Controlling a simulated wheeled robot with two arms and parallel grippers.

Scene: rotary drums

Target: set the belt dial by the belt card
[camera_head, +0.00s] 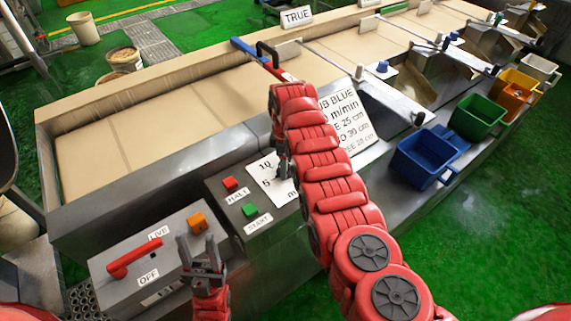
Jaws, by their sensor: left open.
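The belt dial's white plate (265,172) lies on the grey control box, with "10", "5" and part of an "m" showing. My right arm covers its right part, and the dial's knob cannot be made out. The belt card (350,118) is a white sign in front of the belt; I read "UB BLUE", "m/min", "25 cm" and "30 cm", with its left edge hidden by my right arm. My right gripper (281,160) appears as dark parts beside the arm at the dial plate, mostly hidden. My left gripper (202,258) is open and empty above the front switch box.
Red HALT (230,184) and green START (249,210) buttons sit left of the dial. A switch box has a red lever (134,256) and orange button (197,223). The tan belt (140,130) runs behind. Blue (417,164) and green (475,117) bins stand right.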

